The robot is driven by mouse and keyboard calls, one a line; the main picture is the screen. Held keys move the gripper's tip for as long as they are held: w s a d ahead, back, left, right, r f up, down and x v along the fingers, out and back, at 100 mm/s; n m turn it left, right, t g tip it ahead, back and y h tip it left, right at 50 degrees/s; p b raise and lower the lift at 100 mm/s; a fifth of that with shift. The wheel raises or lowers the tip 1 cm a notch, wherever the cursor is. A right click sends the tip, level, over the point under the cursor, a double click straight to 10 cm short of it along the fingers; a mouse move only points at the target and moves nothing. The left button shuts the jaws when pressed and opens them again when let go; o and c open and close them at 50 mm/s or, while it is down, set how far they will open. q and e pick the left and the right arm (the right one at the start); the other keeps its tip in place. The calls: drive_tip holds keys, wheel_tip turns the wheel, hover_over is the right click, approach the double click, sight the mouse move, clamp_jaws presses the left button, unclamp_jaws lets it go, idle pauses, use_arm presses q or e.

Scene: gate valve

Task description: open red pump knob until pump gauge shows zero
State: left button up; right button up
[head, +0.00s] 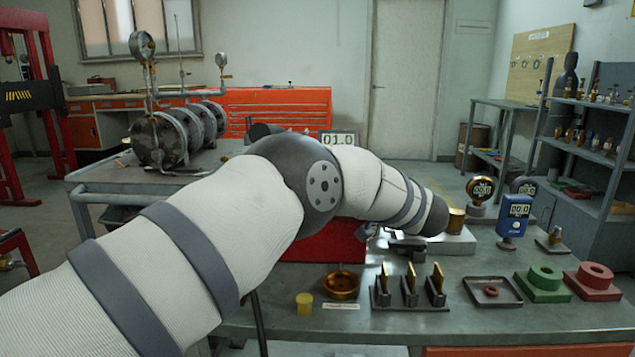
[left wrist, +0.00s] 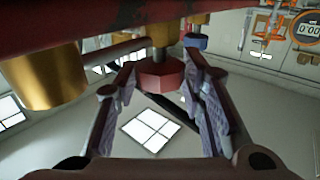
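A red faceted knob (left wrist: 160,75) hangs from a brass stem in the left wrist view. My left gripper (left wrist: 158,68) has its two fingers apart, one on each side of the knob; I cannot tell whether either finger touches it. In the head view my left arm crosses the middle and hides the knob; only part of the gripper (head: 403,245) shows below its end. A red box (head: 325,245) stands partly behind the arm. A digital display (head: 338,138) behind the arm seems to read 01.0; which gauge belongs to the pump is unclear. My right gripper is not in view.
The grey workbench (head: 450,335) holds a brass dish (head: 341,285), upright brass pieces (head: 410,280), a dark tray (head: 492,291), green (head: 544,282) and red (head: 594,280) blocks, and a blue gauge (head: 515,213). A brass cylinder (left wrist: 45,75) is close to the gripper's left finger.

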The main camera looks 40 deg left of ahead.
use_arm(q)
drive_tip(key=shift+o, duration=0.5)
drive_tip(key=shift+d, duration=0.1)
drive_tip(key=s+d, duration=0.1)
drive_tip(key=d, duration=1)
drive_tip(key=shift+s+d, duration=0.3)
drive_tip(key=shift+d, duration=0.05)
